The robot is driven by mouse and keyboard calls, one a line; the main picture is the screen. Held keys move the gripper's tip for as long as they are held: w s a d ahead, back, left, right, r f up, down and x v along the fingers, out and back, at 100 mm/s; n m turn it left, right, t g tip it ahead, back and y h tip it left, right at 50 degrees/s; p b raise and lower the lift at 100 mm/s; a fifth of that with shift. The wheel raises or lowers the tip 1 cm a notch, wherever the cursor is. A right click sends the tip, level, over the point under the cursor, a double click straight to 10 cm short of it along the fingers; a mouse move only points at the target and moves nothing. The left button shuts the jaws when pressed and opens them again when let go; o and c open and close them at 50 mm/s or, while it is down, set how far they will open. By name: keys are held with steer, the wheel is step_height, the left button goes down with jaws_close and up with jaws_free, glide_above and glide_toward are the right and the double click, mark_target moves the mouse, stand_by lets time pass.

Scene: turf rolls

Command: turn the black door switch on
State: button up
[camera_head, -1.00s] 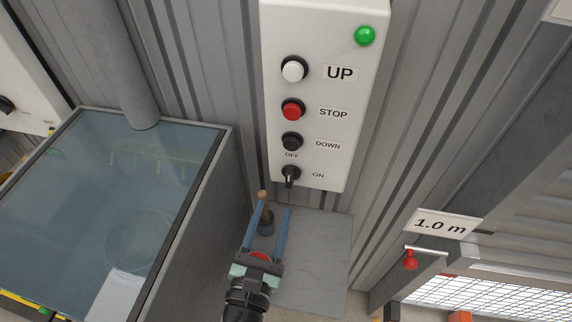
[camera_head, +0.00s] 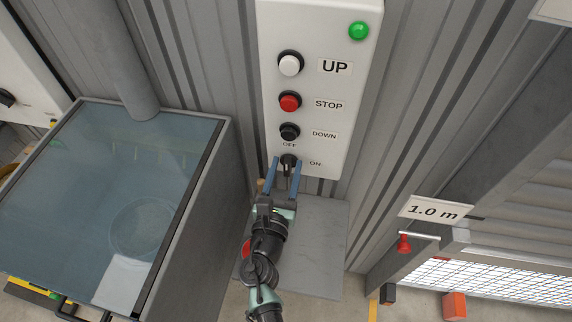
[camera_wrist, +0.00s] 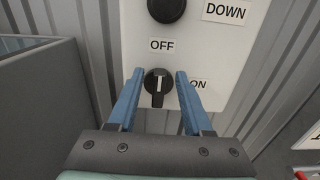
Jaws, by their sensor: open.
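The black door switch (camera_head: 288,161) is a rotary knob low on the white control box (camera_head: 347,60), under the OFF label and left of the ON label. In the wrist view the knob (camera_wrist: 158,87) has a white line that stands upright, toward OFF. My gripper (camera_head: 286,164) is open, its two blue fingers pointing up at the box. In the wrist view the fingers (camera_wrist: 158,78) stand one on each side of the knob, with a visible gap on both sides. I cannot tell how deep the tips reach.
Above the switch are the black DOWN button (camera_head: 289,132), the red STOP button (camera_head: 290,102), the white UP button (camera_head: 290,64) and a green lamp (camera_head: 358,30). A grey glass-topped bin (camera_head: 225,150) stands left. A grey shelf (camera_head: 318,245) lies beneath the box.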

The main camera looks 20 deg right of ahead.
steer(key=shift+w+d, duration=0.15)
steer(key=shift+w, duration=0.1)
jaws_close()
